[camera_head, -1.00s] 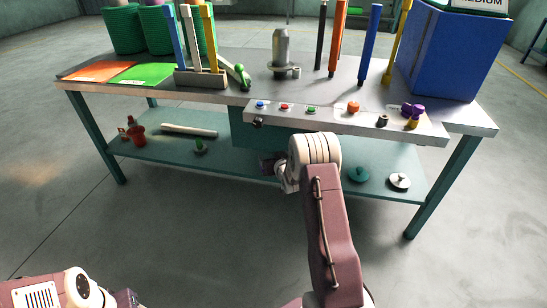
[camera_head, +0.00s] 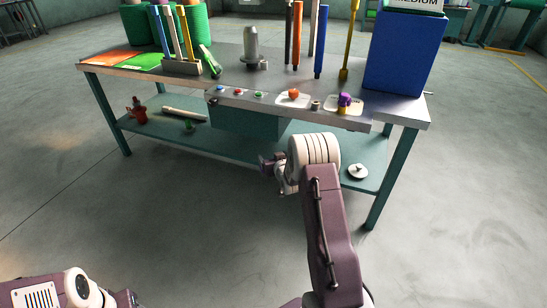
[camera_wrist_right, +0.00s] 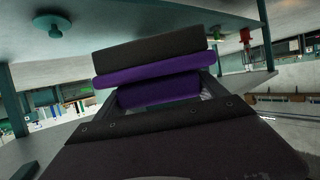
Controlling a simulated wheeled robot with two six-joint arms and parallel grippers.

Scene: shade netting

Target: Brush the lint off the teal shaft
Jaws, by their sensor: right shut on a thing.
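In the head view my right gripper (camera_head: 270,165) is in front of the workbench's lower shelf, apart from the bench. The right wrist view shows it shut on a purple thing (camera_wrist_right: 155,69) with a wide dark grey strip along it; this may be a brush, but I cannot be sure. In the head view this held thing is too small and dark to make out. I cannot pick out a teal shaft or any lint on it. My left arm shows at the bottom left, with its gripper out of frame.
The workbench (camera_head: 405,103) carries upright coloured bars, a grey metal post (camera_head: 251,45), a row of buttons and a blue box (camera_head: 402,52). Its lower shelf (camera_head: 240,147) holds a pale rod (camera_head: 184,114) and a white disc (camera_head: 357,171). The floor in front is clear.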

